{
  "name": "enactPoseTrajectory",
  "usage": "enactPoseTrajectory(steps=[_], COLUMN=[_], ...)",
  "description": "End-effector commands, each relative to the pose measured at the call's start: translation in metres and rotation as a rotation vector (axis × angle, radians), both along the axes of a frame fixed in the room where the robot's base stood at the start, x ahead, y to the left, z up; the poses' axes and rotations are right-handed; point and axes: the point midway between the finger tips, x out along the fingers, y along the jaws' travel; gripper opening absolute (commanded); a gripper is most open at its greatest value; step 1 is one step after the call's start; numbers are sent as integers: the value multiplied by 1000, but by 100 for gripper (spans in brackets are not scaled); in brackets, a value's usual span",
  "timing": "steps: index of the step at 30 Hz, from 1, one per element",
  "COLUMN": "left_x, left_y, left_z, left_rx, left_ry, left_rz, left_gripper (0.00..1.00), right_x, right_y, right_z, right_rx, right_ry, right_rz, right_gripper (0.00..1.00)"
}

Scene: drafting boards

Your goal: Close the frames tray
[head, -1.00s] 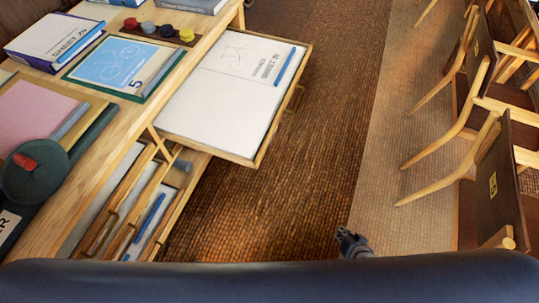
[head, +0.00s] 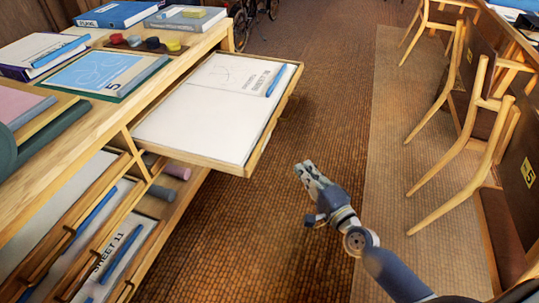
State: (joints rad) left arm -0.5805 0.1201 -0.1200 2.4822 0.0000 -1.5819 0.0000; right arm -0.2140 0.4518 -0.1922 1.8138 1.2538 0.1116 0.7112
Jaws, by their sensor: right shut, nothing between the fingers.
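A wooden tray (head: 247,165) is pulled out from the upper part of the drafting cabinet (head: 128,130), over the floor. I read no "frames" label on it. It holds white paper sheets (head: 198,115), one with a faint line drawing, and a blue pencil-like stick (head: 275,80) at its right edge. My left gripper is out of view.
Lower trays (head: 75,235) with sheets, one reading "SHEET 11", also stick out at the lower left. Chairs (head: 465,130) line the right. The carpet (head: 320,90) between is clear.

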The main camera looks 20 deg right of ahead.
Motion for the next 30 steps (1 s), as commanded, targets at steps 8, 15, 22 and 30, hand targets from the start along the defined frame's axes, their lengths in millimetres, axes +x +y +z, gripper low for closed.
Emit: enactPoseTrajectory(steps=[8,15,22,30], left_x=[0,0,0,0], left_y=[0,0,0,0], left_z=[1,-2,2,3], left_rx=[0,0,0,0], left_ry=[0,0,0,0], left_rz=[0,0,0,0], left_gripper=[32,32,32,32], right_x=[38,83,109,118], right_y=[7,16,39,52], right_z=[2,0,1,0], right_rx=[1,0,1,-2], right_ry=[-2,0,2,2], right_rz=[-2,0,2,0], right_gripper=[0,0,0,0])
